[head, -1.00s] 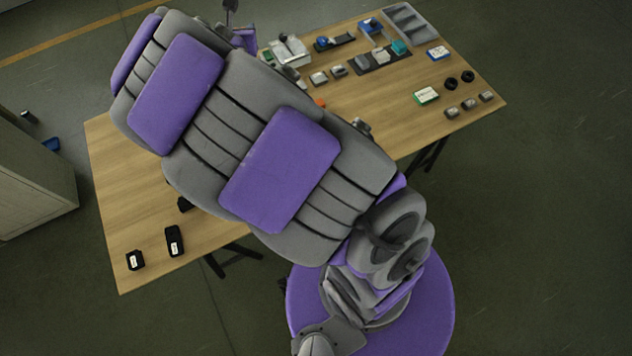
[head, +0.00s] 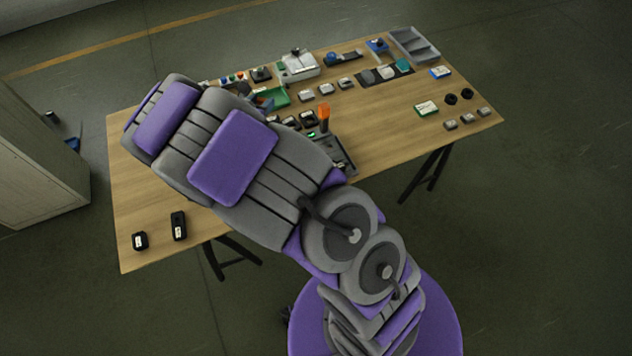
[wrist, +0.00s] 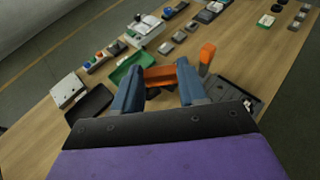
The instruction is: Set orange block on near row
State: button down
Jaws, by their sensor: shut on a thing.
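In the wrist view my gripper (wrist: 158,68) is shut on an orange block (wrist: 160,73), held crosswise between its blue fingers. The block appears to be above the table; its exact height is hard to tell. In the head view my arm hides most of the gripper and the block. Several small grey blocks form a row (head: 326,89) near the middle of the table. Another row of small grey blocks (head: 466,118) lies at the right end. I cannot tell which is the near row.
A green tray (wrist: 120,72) lies left of my gripper, and an upright orange-topped thing (wrist: 207,54) stands to its right. A dark tray (wrist: 236,90) is near that. A white-topped device (head: 298,64) stands at the back. The front left of the table (head: 160,200) is mostly clear.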

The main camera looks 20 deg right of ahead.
jog(key=s+d+f+m+g+h, duration=0.2)
jog(key=s+f+m+g, duration=0.3)
jog(key=s+f, duration=0.7)
jog(key=s+d+f+m+g+h, duration=0.15)
jog(key=s+f+m+g, duration=0.35)
jog(key=s+f, duration=0.65)
jog(key=shift+h, duration=0.45)
jog(key=w, duration=0.4)
jog(key=w+a+b, duration=0.1)
jog(key=w, duration=0.3)
jog(key=w+a+b, duration=0.1)
jog(key=w, duration=0.3)
jog(key=shift+w+r, duration=0.35)
jog(key=shift+r, duration=0.05)
notch_tip(320, 180, down, 4)
jog(key=shift+r+b, duration=0.15)
jog(key=shift+b, duration=0.6)
jog(key=c, duration=0.6)
grip_release()
jog(key=shift+r, duration=0.1)
